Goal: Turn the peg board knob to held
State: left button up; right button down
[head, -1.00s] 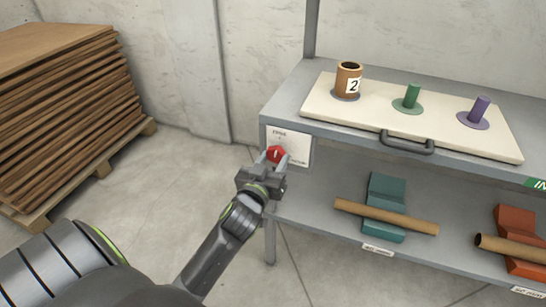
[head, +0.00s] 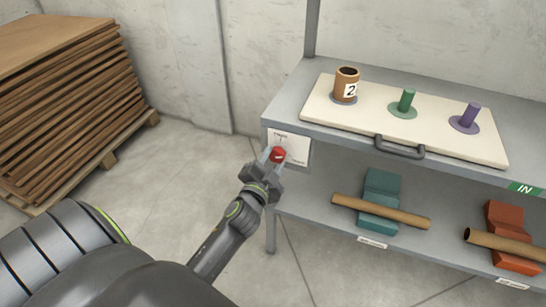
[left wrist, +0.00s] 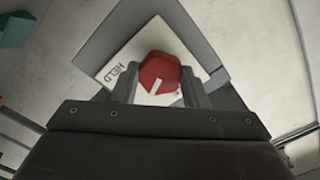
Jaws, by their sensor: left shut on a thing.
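The red knob (head: 278,153) sits on a white label plate (head: 298,148) at the left front end of the shelf. My left gripper (head: 273,160) is at the knob, shut on it. In the left wrist view the knob (left wrist: 160,72) lies between the two fingers, with a white pointer mark on its near side. The word HELD shows on the plate (left wrist: 118,72) to the knob's left, and the pointer is not aimed straight at it. The cream peg board (head: 330,110) lies on the shelf top. My right gripper is not in view.
The peg board carries a brown tube (head: 346,83) marked 2, a green peg (head: 406,99), a purple peg (head: 469,115) and a grey handle (head: 400,150). Cardboard tubes rest on teal (head: 382,185) and orange holders below. A wood stack (head: 65,100) stands left. Floor between is clear.

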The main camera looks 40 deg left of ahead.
pick_arm(q)
jog(key=m+p, duration=0.1)
jog(key=m, duration=0.2)
jog(key=shift+r, duration=0.1)
jog(key=m+p, duration=0.1)
jog(key=m, duration=0.1)
jog(key=shift+m, duration=0.3)
jog(key=m+p, duration=0.1)
jog(key=m, duration=0.4)
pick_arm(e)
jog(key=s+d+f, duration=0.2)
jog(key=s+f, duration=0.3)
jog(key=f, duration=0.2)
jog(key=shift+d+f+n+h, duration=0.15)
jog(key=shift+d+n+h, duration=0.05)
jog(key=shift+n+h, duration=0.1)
pick_arm(q)
jog(key=shift+m, duration=0.4)
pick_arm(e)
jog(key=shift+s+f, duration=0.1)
pick_arm(q)
jog(key=o, duration=1)
jog(key=shift+c, duration=0.2)
